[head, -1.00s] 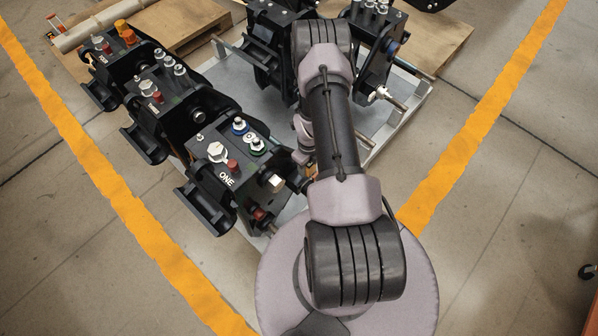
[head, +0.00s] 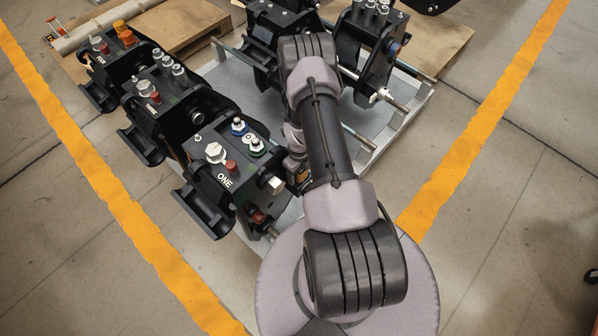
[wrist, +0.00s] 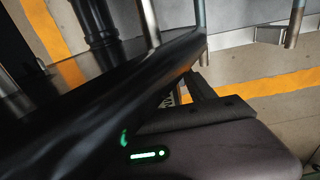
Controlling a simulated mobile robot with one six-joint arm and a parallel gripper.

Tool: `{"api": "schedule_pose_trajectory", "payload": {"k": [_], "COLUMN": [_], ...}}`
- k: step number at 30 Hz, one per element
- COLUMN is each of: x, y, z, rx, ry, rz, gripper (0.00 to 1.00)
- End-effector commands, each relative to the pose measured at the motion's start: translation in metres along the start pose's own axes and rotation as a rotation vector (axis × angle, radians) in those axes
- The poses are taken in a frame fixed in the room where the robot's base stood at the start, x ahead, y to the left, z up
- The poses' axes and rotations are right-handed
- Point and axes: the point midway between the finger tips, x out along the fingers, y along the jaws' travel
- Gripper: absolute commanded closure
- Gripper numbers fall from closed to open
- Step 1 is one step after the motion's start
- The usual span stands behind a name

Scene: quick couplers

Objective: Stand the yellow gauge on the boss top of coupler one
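Coupler one (head: 240,170) is the black block marked "ONE", nearest me on the left in the head view. Its top carries a silver hex fitting (head: 216,152), a red cap (head: 231,166) and blue and green fittings. I cannot pick out the yellow gauge for certain; a small yellow-orange patch (head: 303,175) shows beside my wrist, too small to identify. My gripper is hidden behind my arm in the head view, close to the right side of coupler one. In the wrist view a dark finger of my gripper (wrist: 200,92) shows, partly behind a large black shape; its opening is hidden.
Two more couplers (head: 165,100) stand in a row behind coupler one, the farthest with an orange fitting (head: 122,32). More black couplers (head: 368,50) stand at the back right. A grey pallet (head: 385,125) with metal rods lies beneath. Open floor lies right.

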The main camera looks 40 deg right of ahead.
Motion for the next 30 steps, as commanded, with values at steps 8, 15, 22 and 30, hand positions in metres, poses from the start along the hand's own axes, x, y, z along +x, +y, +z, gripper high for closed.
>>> {"api": "schedule_pose_trajectory", "payload": {"k": [8,15,22,30], "x": [-0.012,-0.082,-0.12,-0.153], "y": [-0.001,-0.001,0.0,0.002], "z": [0.001,0.001,0.0,0.015], "rx": [0.0,0.0,0.0,-0.096], "ry": [-0.001,-0.002,0.0,-0.02], "rz": [-0.001,-0.001,0.0,-0.014], "gripper": [0.36,0.36,0.36,0.36]}}
